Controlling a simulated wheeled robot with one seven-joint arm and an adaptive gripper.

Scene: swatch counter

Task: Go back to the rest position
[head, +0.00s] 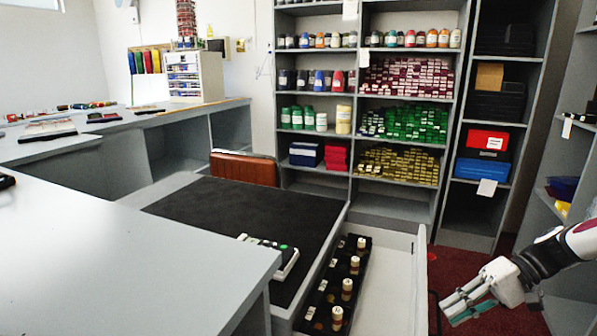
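My gripper (452,308) is at the lower right in the head view, at the end of my white and black arm, which comes in from the right edge. Its pale fingers with green strips point left and down. I cannot tell from this angle whether they are parted or shut. It is over the dark red floor, to the right of the open drawer (404,262) and apart from it.
The drawer holds a black tray with several bottles (347,290). A handheld device (285,262) lies on the black mat (235,212). Grey counters (130,262) fill the left. Shelves of jars and boxes stand behind, with another shelf unit at right. Red floor (455,268) shows around the gripper.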

